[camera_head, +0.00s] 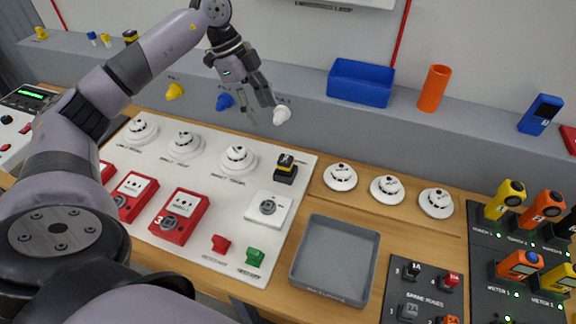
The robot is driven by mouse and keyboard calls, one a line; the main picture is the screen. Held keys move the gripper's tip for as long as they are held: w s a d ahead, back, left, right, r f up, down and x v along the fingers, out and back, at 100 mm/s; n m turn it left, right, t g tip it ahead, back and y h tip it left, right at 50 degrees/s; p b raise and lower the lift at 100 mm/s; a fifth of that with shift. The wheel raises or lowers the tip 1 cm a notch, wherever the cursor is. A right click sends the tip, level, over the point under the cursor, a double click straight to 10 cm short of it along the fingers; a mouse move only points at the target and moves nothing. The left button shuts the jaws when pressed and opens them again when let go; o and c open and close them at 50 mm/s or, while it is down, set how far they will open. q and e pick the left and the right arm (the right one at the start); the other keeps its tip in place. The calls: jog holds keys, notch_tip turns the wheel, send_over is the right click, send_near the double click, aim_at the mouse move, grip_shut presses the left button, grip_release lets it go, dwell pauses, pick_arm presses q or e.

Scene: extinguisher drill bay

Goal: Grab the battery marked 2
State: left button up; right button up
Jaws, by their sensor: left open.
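My left gripper (260,108) hangs open and empty in front of the grey ledge, above the back of the white board. A small black block with yellow (285,168) stands on the board's back right corner, below and right of the gripper and apart from it. It could be a battery, but its marking is too small to read. A similar dark and yellow block (130,36) sits on the ledge at the far left; its marking is also unreadable. I cannot make out a battery clearly marked 2. My right gripper is out of view.
The white board (222,205) holds several round detectors and red call points. A grey tray (364,244) stands empty at its right. Several meters and torches stand on a dark panel (483,262). A blue bin (359,82) and orange cylinder (434,88) stand on the ledge.

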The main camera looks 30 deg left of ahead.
pick_arm(q)
jog(key=p, duration=0.3)
send_near(285, 159)
jog(key=x, duration=0.5)
jog(key=shift+d, duration=0.1)
jog(key=p+x, duration=0.2)
jog(key=x, duration=0.2)
jog(key=shift+d+f+p, duration=0.1)
jog(key=shift+f+p, duration=0.2)
jog(key=shift+f, duration=0.1)
jog(key=shift+w+f, duration=0.1)
jog(key=shift+f, duration=0.2)
jog(key=shift+c, duration=0.4)
jog(key=shift+r, duration=0.1)
grip_shut()
